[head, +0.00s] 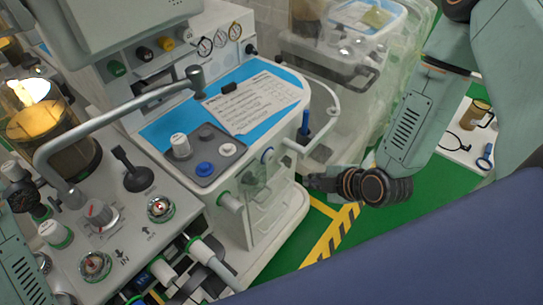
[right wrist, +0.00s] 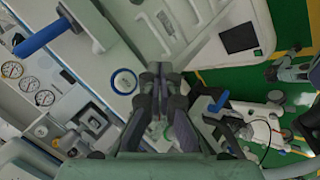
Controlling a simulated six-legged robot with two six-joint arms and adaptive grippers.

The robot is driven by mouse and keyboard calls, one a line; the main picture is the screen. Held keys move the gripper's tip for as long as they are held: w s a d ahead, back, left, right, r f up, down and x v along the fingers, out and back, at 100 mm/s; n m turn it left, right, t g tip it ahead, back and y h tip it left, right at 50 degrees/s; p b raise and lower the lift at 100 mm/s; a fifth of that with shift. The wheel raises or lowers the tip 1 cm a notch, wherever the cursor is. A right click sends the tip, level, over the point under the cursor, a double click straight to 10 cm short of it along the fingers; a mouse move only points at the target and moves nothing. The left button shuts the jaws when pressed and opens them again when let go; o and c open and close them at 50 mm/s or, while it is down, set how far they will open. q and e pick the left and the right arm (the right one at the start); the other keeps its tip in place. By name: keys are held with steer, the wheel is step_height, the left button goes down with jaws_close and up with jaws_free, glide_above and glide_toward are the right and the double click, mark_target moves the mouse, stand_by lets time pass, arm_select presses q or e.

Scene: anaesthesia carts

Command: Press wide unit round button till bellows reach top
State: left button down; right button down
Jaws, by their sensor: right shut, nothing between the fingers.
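The wide unit (head: 250,190) is a pale cart with a blue top, in the middle of the head view. My left gripper is not in view; part of my left arm shows at the lower left.
A blue handle (head: 304,122) and a pale rail (head: 326,92) stick out near my right gripper. A plastic-covered cart (head: 345,85) stands behind. A bent metal arm (head: 110,108) crosses the left side. Green floor with yellow marking (head: 335,235) is open below.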

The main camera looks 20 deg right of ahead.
mark_target(269, 157)
steer(key=w+a+b, duration=0.4)
steer(key=w+b, duration=0.1)
steer(key=w, duration=0.2)
steer(key=shift+w+a, duration=0.25)
steer(key=shift+a, duration=0.05)
steer(key=shift+s+r, duration=0.2)
stand_by(0.3)
steer(key=shift+w+f, duration=0.1)
steer(key=shift+w, duration=0.05)
stand_by(0.3)
stand_by(0.4)
steer(key=shift+a, duration=0.1)
